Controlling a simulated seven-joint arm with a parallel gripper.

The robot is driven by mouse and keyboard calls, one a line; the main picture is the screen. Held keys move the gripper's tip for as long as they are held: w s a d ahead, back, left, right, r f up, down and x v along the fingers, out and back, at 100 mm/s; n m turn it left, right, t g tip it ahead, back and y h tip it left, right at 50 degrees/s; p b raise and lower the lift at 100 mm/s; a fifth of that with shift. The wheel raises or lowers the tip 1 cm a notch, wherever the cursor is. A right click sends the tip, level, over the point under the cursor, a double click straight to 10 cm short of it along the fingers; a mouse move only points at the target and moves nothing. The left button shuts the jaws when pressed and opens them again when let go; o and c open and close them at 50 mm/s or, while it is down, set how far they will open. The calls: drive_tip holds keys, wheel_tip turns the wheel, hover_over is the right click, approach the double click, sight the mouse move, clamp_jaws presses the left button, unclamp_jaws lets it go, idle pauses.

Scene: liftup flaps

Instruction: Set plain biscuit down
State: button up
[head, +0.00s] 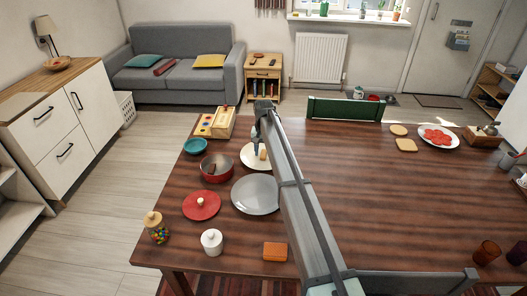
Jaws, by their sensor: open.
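My gripper (256,146) points down over a cream plate (248,163) on the wooden table, left of the middle. It is open, and its fingers are small and partly hidden by my arm. A small tan piece, perhaps the plain biscuit (263,154), is at the plate, just below and right of the fingers. I cannot tell whether they touch it. A round tan biscuit (399,130) and a square tan biscuit (406,145) lie flat on the table at the right.
Around the cream plate are a grey plate (256,196), a red pot (216,168), a teal bowl (195,146) and a wooden box with coloured knobs (217,122). A white plate (427,143) holds red slices. The table's middle right is clear.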

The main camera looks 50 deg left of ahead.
sight(264, 153)
wheel_tip(264, 153, up, 12)
idle(0.6)
